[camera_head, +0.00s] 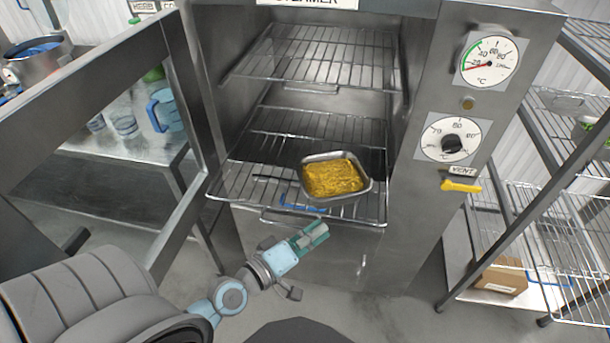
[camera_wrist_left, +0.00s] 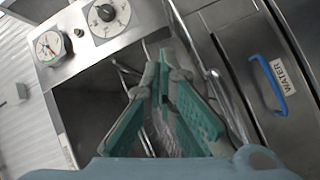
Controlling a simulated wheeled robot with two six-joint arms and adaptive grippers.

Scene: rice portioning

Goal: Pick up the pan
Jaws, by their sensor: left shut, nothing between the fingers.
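A metal pan (camera_head: 306,177) filled with yellow rice (camera_head: 334,177) sits on the pulled-out lower wire rack (camera_head: 236,181) of the steamer. My left gripper (camera_head: 318,230) is in front of and below the rack, apart from the pan, with its green fingers shut and empty. The fingers also show in the left wrist view (camera_wrist_left: 162,92), pointing toward the steamer front. The pan is not clearly visible in the wrist view. My right gripper is in neither view.
The steamer door (camera_head: 180,85) stands open at the left. Gauges and a yellow vent handle (camera_head: 461,186) are on the steamer's right front. Wire shelving (camera_head: 560,225) stands at the right, with a cardboard box (camera_head: 499,276) low down. A blue drawer handle (camera_wrist_left: 270,86) shows in the wrist view.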

